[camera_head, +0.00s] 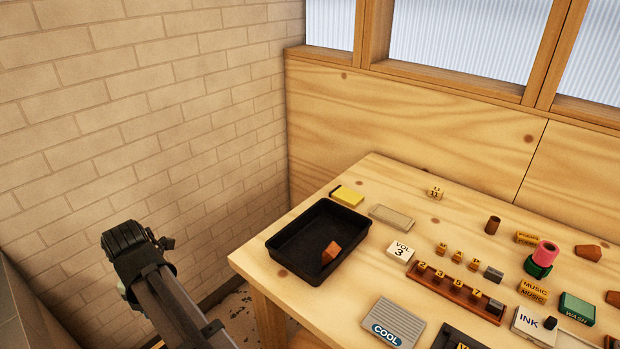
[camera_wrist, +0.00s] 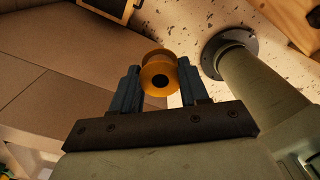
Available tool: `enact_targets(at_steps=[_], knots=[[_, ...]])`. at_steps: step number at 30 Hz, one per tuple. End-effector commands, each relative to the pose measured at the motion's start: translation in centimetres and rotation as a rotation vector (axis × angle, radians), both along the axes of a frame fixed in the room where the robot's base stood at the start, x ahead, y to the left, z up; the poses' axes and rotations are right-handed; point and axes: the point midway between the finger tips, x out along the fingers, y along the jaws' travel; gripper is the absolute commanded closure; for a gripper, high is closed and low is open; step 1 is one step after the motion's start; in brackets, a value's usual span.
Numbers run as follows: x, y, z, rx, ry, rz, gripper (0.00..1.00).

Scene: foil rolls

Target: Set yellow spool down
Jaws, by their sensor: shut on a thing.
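The yellow spool (camera_wrist: 158,75) shows in the wrist view as an orange-yellow flanged spool with a dark centre hole. It sits between the two dark fingers of my gripper (camera_wrist: 160,85), which is shut on it. Its end face points toward the wrist camera. Speckled floor and part of my own body show beyond it, so it is held in the air away from the tabletop. I cannot make out the spool in the head view, where part of my arm is left of the table (camera_head: 262,262).
A black tray (camera_head: 284,255) at the table's left end holds a brown block (camera_head: 331,252). Near it are a yellow box (camera_head: 346,195), a grey slab (camera_head: 391,217) and a white VOL 3 block (camera_head: 400,251). A numbered rack (camera_head: 455,290) and other items crowd the right.

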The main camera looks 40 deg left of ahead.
Motion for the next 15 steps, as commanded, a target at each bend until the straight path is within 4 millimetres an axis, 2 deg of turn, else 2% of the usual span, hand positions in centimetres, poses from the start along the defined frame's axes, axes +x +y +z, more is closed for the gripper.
enact_targets(at_steps=[1, 6, 15], knots=[[0.0, 0.2, 1.7, 0.004, -0.001, 0.000, 0.90], [0.0, 0.2, 6.6, 0.004, -0.001, 0.000, 0.90], [0.0, 0.2, 13.3, 0.003, 0.000, 0.000, 0.90]])
